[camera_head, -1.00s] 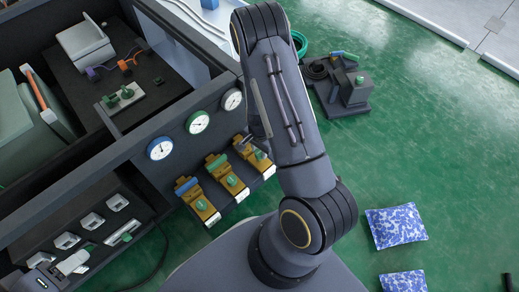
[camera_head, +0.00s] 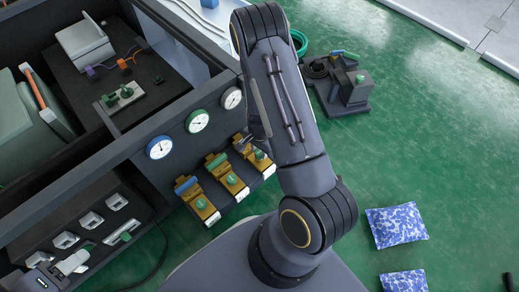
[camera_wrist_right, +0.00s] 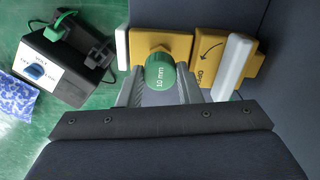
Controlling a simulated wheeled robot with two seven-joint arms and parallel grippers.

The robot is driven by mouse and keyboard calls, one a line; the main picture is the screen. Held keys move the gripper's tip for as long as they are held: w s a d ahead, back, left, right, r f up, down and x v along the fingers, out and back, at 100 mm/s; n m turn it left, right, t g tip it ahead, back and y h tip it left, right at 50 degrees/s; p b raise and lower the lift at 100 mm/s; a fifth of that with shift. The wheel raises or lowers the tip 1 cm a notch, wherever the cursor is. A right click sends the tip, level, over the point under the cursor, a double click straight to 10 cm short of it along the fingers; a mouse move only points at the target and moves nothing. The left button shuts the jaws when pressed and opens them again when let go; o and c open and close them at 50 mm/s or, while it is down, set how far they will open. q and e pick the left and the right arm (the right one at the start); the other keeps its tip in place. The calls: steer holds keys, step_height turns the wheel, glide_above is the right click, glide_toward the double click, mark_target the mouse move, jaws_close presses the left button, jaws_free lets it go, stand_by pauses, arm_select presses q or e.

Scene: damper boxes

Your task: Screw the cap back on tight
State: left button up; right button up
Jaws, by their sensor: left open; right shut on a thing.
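A green round cap (camera_wrist_right: 159,73) marked "10 mm" sits on a yellow damper box (camera_wrist_right: 178,42) in the right wrist view. My right gripper (camera_wrist_right: 158,80) has its grey fingers on both sides of the cap and is shut on it. In the head view the cap seems to be the green knob (camera_head: 260,155) on the rightmost of three yellow boxes, partly beside my right arm. My arm hides most of the right gripper there. How tight the cap sits cannot be seen. My left gripper is in neither view.
Two other yellow boxes, one with a blue bar (camera_head: 186,186) and one with a green bar (camera_head: 218,160), stand to the left. Gauges (camera_head: 197,121) line the cabinet above. A dark floor unit (camera_head: 352,90) and blue-white bags (camera_head: 397,226) lie right on open green floor.

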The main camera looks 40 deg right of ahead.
steer(key=shift+f+b, duration=0.75)
steer(key=shift+f, duration=0.25)
stand_by(1.5)
stand_by(0.3)
steer(key=o, duration=1)
steer(key=shift+c, duration=1.3)
